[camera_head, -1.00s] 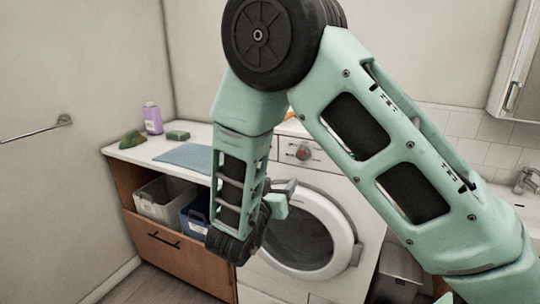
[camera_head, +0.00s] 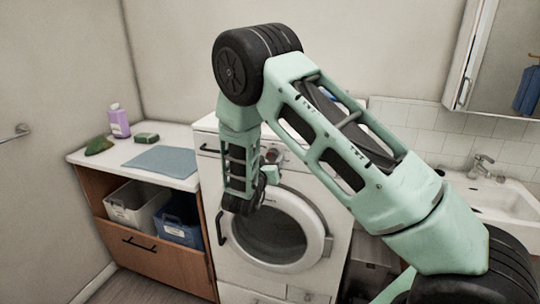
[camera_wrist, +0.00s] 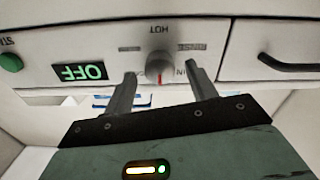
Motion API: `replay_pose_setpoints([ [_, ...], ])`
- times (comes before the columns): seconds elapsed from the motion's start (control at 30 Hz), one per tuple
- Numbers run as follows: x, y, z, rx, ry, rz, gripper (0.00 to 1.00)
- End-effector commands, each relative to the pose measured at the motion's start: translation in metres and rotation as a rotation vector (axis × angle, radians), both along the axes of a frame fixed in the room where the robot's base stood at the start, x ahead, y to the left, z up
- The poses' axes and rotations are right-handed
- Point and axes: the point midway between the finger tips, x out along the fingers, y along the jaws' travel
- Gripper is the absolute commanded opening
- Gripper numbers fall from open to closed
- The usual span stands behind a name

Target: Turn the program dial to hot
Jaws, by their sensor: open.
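The program dial (camera_wrist: 159,67) is a round grey knob with a red mark on the washing machine's front panel (camera_wrist: 215,48). The wrist view is upside down; the red mark points down in it, away from the HOT label (camera_wrist: 159,29) on the dial's opposite side. Other labels around the dial are partly hidden by my fingers. My gripper (camera_wrist: 160,64) is open, with one finger on each side of the dial; I cannot tell whether they touch it. In the head view my gripper (camera_head: 271,175) is at the panel of the white washing machine (camera_head: 226,262), below the dial (camera_head: 272,156).
In the wrist view, a display reading OFF (camera_wrist: 82,72) and a green button (camera_wrist: 10,62) are left of the dial, and a drawer handle (camera_wrist: 288,63) is right. A wooden cabinet (camera_head: 150,257) stands left of the machine, a sink (camera_head: 495,195) right.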

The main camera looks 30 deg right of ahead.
Motion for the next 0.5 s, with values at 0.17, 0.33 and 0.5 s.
replay_pose_setpoints([
  [0.17, 0.0071, -0.0097, 0.0001, -0.001, 0.001, -0.001, 0.57],
  [0.33, 0.0083, -0.0108, -0.0004, -0.001, 0.001, 0.0, 0.57],
  [0.5, 0.0082, -0.0106, -0.0004, -0.001, 0.001, 0.0, 0.45],
])
